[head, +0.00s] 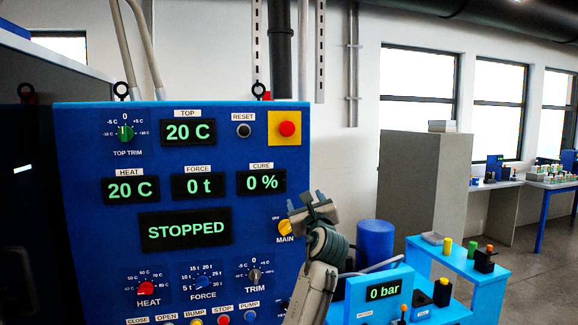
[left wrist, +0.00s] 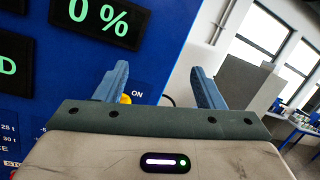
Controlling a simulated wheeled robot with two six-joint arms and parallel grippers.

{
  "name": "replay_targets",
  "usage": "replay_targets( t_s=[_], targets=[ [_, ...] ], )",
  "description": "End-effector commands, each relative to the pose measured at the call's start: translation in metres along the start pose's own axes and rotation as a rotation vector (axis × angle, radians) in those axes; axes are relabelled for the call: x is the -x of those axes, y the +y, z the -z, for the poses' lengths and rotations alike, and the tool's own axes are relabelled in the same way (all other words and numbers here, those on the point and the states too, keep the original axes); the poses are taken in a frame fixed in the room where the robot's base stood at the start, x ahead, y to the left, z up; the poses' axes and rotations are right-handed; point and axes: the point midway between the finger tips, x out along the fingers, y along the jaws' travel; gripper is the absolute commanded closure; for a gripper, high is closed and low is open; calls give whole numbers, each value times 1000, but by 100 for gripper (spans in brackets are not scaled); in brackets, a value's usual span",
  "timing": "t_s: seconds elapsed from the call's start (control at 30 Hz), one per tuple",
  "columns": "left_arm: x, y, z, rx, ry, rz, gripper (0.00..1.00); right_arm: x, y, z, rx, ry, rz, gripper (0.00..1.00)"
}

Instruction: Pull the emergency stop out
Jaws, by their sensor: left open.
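The emergency stop (head: 288,129) is a red mushroom button on a yellow square plate at the upper right of the blue control panel (head: 85,180). It does not show in the left wrist view. My left gripper (head: 307,198) is open, in front of the panel's right edge, below the emergency stop and apart from it. Its two fingers also show spread in the left wrist view (left wrist: 158,72), with nothing held between them. My right gripper is not in view.
The yellow MAIN knob (head: 285,228) is just left of my left gripper. A black RESET button (head: 243,130) is left of the stop. The display (head: 186,231) reads STOPPED. A blue bench (head: 455,262) and a blue drum (head: 375,243) stand at right.

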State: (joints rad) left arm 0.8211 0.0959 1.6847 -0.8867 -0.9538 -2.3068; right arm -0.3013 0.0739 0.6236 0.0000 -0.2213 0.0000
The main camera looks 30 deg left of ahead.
Motion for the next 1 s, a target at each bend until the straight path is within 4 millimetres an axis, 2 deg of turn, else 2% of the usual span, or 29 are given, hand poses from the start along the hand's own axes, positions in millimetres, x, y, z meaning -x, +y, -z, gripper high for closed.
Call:
replay_targets(
  t_s=[0.03,0.1,0.2,0.3,0.47,0.8,1.0],
  targets=[
    [-8,-8,-36,-66,-54,-10,37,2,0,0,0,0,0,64],
    [-14,-15,-74,-162,-113,-27,37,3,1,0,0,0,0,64],
    [-18,-21,-110,-261,-168,-53,37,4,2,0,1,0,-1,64],
    [-20,-24,-130,-314,-197,-70,37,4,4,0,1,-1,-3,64],
    [-34,-24,-141,-338,-206,-77,37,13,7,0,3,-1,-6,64],
    [-96,-22,-156,-335,-204,-77,37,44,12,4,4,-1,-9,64],
    [-120,-20,-158,-334,-203,-76,37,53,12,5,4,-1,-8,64]
  ],
)
